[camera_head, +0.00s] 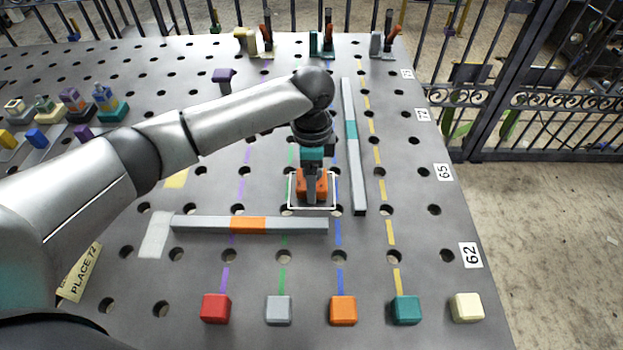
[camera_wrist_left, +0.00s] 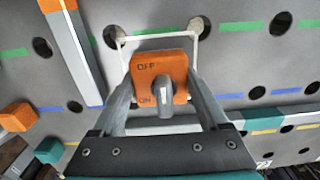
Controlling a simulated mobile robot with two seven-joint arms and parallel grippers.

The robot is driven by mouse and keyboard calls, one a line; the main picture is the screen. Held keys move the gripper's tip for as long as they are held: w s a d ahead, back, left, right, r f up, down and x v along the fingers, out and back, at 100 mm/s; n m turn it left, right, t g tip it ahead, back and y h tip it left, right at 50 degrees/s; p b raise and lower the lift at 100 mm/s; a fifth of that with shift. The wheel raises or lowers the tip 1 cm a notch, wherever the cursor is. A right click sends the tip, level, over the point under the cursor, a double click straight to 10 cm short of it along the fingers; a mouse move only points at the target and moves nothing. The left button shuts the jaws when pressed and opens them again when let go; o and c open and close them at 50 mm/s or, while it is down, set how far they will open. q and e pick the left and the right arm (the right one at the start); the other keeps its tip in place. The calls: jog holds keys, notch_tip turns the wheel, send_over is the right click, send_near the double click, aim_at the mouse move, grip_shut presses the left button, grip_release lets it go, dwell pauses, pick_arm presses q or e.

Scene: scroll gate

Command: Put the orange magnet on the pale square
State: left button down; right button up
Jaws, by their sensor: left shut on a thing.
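The orange magnet (camera_head: 303,185) is a block with a grey switch knob and the words OFF and ON on its top in the left wrist view (camera_wrist_left: 147,68). My left gripper (camera_head: 312,188) is shut on it, with one finger on each side in the left wrist view (camera_wrist_left: 160,90). The magnet is within a pale square outline (camera_head: 331,207) on the grey perforated plate. The outline also shows around it in the left wrist view (camera_wrist_left: 122,42). I cannot tell whether the magnet touches the plate. My right gripper is not in view.
A bar with an orange band (camera_head: 195,224) lies in front of the outline. A bar with a teal band (camera_head: 356,180) lies just to its right. Several coloured cubes, including an orange one (camera_head: 343,310), line the front. A pale patch (camera_head: 154,236) is at left.

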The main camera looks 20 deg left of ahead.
pick_arm(q)
jog(key=shift+w, duration=0.1)
grip_release()
jog(key=shift+f, duration=0.1)
notch_tip(320, 180, up, 12)
jog(key=p, duration=0.2)
jog(key=shift+p, duration=0.4)
